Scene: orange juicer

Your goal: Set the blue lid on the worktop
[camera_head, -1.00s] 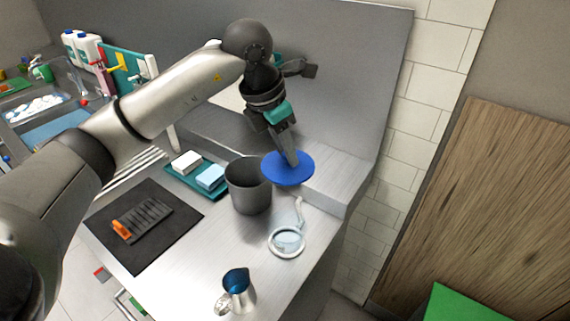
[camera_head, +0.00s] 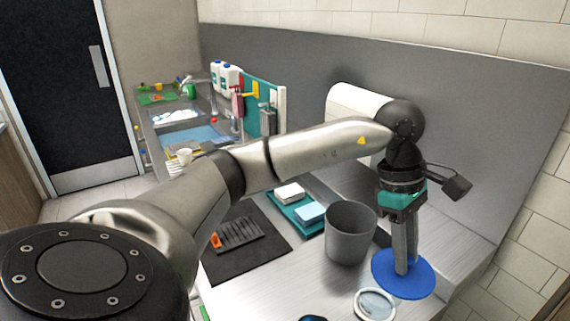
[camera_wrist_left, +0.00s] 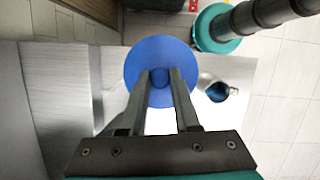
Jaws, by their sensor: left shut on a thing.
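The blue lid (camera_head: 420,281) is a flat round disc, to the right of the grey pot (camera_head: 345,240) in the head view. My left gripper (camera_head: 402,268) points down and is shut on the lid's knob. In the left wrist view the knob sits between the fingertips (camera_wrist_left: 160,78), with the disc (camera_wrist_left: 143,62) around it. I cannot tell whether the lid touches the metal worktop (camera_head: 300,285) or hangs just above it. My right gripper is in neither view.
A round strainer-like ring (camera_head: 374,304) lies close to the lid. A metal jug with a blue inside (camera_wrist_left: 217,92) stands nearby. A teal tray (camera_head: 315,228) with sponges and a black mat (camera_head: 262,255) lie left of the pot. A raised metal step (camera_head: 455,240) is behind the lid.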

